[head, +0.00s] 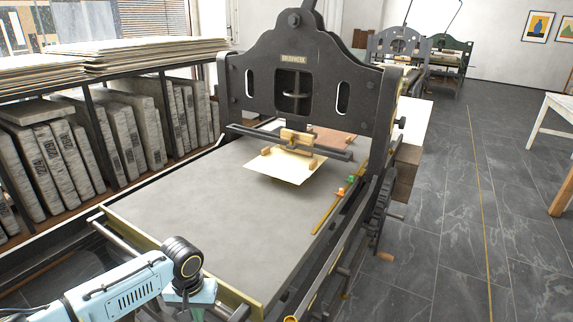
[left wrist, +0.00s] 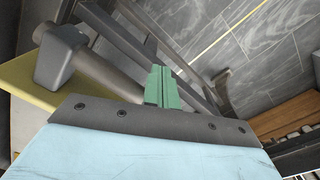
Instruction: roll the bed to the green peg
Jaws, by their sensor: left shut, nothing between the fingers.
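The press bed (head: 190,190) is a wide grey slab running under the dark press frame (head: 300,65). A small green peg (head: 350,179) stands on the brass strip along the bed's right side, with an orange-red peg (head: 340,191) just nearer. My left gripper (head: 190,305) is at the near end of the bed, its fingertips not clear in the head view. In the left wrist view its green fingers (left wrist: 160,88) are shut and empty, close to a grey bar (left wrist: 105,72) in front of the yellow bed end (left wrist: 40,95). I cannot tell if they touch. My right gripper is not in view.
A pale sheet (head: 285,165) lies on the bed below a wooden scraper block (head: 297,138). Shelves of stone slabs (head: 60,155) line the left side. A spoked wheel (head: 380,205) sits at the press's right. The tiled floor (head: 450,230) on the right is clear.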

